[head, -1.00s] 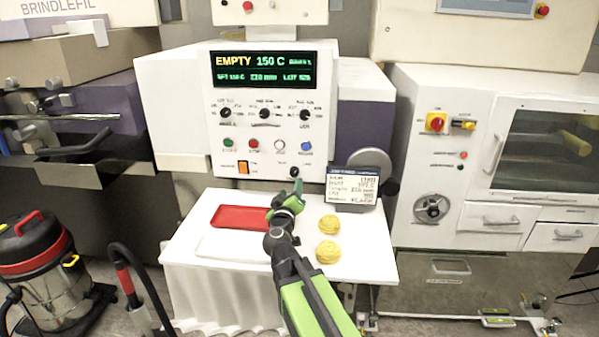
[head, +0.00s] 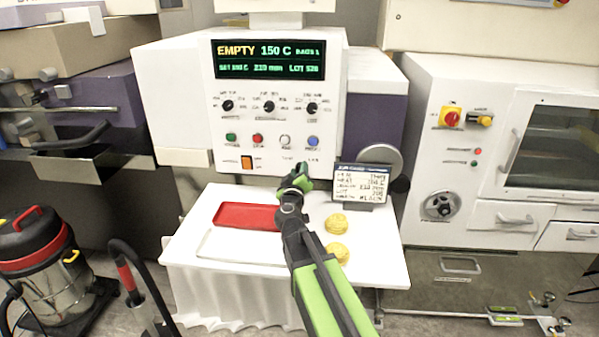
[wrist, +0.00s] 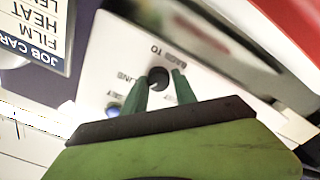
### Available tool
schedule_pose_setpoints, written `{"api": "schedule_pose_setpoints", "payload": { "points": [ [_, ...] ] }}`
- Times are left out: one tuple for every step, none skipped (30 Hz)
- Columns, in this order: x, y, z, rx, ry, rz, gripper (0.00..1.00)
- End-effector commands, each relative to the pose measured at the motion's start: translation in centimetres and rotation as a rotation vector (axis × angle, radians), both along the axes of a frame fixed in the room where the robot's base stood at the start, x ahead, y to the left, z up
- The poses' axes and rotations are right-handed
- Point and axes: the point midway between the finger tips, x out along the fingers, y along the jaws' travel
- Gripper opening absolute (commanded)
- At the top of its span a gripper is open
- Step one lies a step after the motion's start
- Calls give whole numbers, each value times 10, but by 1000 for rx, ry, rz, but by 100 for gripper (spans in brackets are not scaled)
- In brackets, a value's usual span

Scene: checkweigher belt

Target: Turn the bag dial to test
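The bag dial (wrist: 158,78) is a small black round knob on the white panel in the wrist view, with "BAGS TO" printed beside it and "LINE" near its left side. Another label beside it is partly hidden and unreadable. My gripper (wrist: 160,76) is open, with one green finger on each side of the dial; I cannot tell whether they touch it. In the head view my gripper (head: 301,178) is at the lower edge of the machine panel (head: 225,170) and largely hides the dial. The dial's pointer direction is not clear.
A job card (head: 360,184) stands close on the right. The white table (head: 385,260) below bears a red tray (head: 246,217) and two yellow bundles (head: 336,224).

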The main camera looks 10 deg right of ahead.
Motion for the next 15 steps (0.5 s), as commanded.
{"api": "schedule_pose_setpoints", "payload": {
  "points": [
    [0, -1, 0, 1, 0, -1, 25],
    [0, -2, 0, 1, 0, -1, 21],
    [0, -2, 0, 1, 1, -2, 16],
    [0, -3, 0, 1, 1, -2, 12],
    [0, -3, 0, 1, 0, -3, 8],
    [0, -3, 0, 1, 0, -3, 2],
    [0, -4, 0, 1, 1, -3, 0],
    [0, -4, 0, 1, 1, -3, 0],
    [0, -4, 0, 1, 0, -4, 0],
    [0, -2, 0, 1, 0, -10, 0],
    [0, -3, 0, 1, 0, -8, 0],
    [0, -4, 0, -1, 1, -7, 0],
    [0, -4, 0, -3, 2, -6, 0],
    [0, -4, 0, -6, 2, -6, 0],
    [0, -4, 0, -12, 5, -5, 0]
  ]
}}
